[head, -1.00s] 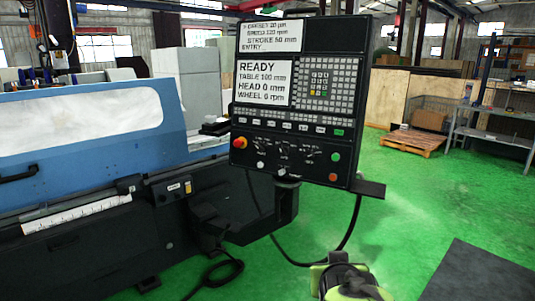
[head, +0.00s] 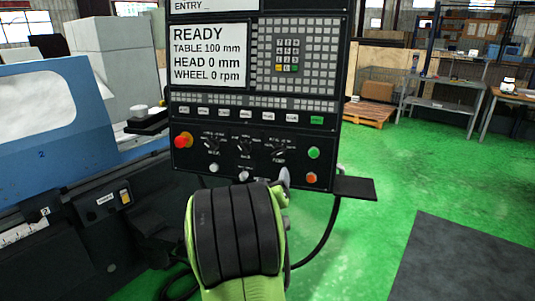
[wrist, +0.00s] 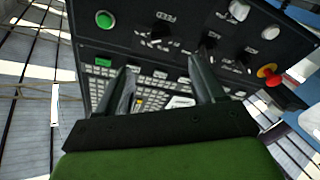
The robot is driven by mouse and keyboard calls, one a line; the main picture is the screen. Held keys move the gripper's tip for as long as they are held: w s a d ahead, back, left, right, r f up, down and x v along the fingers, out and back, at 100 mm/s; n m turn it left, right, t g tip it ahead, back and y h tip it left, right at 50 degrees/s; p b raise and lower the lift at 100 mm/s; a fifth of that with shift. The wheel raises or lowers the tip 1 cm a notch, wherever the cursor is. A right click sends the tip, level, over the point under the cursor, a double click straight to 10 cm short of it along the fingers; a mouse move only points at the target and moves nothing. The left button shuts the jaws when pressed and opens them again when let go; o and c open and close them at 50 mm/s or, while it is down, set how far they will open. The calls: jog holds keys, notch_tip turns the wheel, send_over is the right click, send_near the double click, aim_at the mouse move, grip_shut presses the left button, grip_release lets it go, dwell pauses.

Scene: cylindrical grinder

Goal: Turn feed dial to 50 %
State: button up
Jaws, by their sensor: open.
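The feed dial (head: 280,150) is the rightmost of three small black dials low on the black control panel, beside the green button. It also shows in the wrist view, upside down (wrist: 160,30), under its FEED label; its exact setting is too small to read. My gripper (head: 284,178) is in front of the panel's lower edge, just below the feed dial, mostly hidden by my arm. In the wrist view my gripper (wrist: 166,62) is open, with its two fingers apart and nothing between them. The dial lies ahead of the gap, apart from the fingers.
A red emergency stop (head: 183,140) is at the panel's left; green (head: 313,153) and orange (head: 311,177) buttons are right of the feed dial. A dark shelf (head: 355,188) juts out at the panel's right. The blue grinder (head: 85,115) stands left.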

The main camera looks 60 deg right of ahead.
aim_at(278, 157)
jog(key=p+x, duration=0.3)
jog(key=x, duration=1.1)
jog(key=shift+w, duration=0.1)
jog(key=shift+a, duration=0.1)
jog(key=shift+c, duration=0.4)
jog(key=c, duration=1)
